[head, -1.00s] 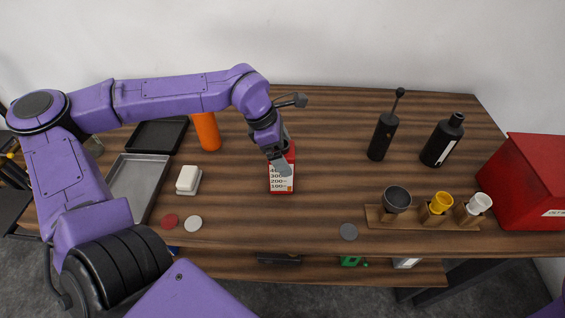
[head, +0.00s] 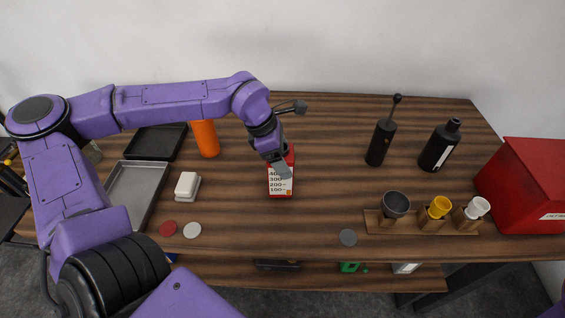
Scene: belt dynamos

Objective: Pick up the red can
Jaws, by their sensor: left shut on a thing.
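The red can (head: 281,187) stands upright near the middle of the wooden table, with a white label marked with numbers on its front. My left gripper (head: 281,168) reaches down onto it from above and is shut on its upper part. The gripper hides much of the can's top. The can's base appears to be on the table top. My right gripper is not in view.
An orange cylinder (head: 205,138), a white block (head: 187,185) and trays (head: 137,188) lie to the left. Black bottles (head: 440,145) (head: 381,142), a wooden cup rack (head: 421,225) and a red box (head: 528,185) stand to the right. The table between is mostly clear.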

